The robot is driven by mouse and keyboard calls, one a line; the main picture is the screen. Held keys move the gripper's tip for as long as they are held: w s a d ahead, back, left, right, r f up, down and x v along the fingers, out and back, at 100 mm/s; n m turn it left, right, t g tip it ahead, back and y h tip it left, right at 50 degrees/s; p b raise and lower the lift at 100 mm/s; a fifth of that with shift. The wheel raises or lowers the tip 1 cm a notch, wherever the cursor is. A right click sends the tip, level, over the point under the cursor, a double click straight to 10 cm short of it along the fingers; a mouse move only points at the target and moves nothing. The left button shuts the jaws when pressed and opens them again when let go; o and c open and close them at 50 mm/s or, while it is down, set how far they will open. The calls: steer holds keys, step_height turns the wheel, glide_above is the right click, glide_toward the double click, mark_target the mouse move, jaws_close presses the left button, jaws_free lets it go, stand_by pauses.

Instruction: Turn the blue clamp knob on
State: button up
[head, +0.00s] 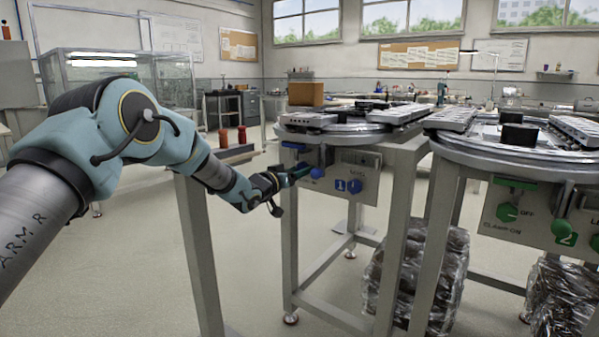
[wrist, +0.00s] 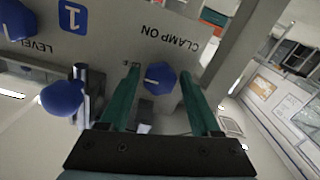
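The blue clamp knob (wrist: 160,78) is a faceted blue knob with a pale line across its face, in the wrist view below the upside-down "CLAMP ON" lettering. My gripper (wrist: 160,68) is open, with one green finger on each side of the knob in the picture and a visible gap at each side. I cannot tell how deep the fingers reach around it. In the head view my gripper (head: 299,170) is at the front panel (head: 371,160) of the nearer station, and the clamp knob is hidden behind it.
A blue ball (wrist: 62,98) on a metal rod stands close beside the left finger; it also shows in the head view (head: 317,173). Another blue knob (wrist: 14,20) is by the "LEVEL" lettering. A second station with green knobs (head: 507,213) stands to the right.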

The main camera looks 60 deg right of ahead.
jaws_close()
steer(key=shift+m, duration=0.3)
steer(key=shift+w+m+b, duration=0.1)
steer(key=shift+m+b, duration=6.9)
steer(key=shift+m, duration=1.7)
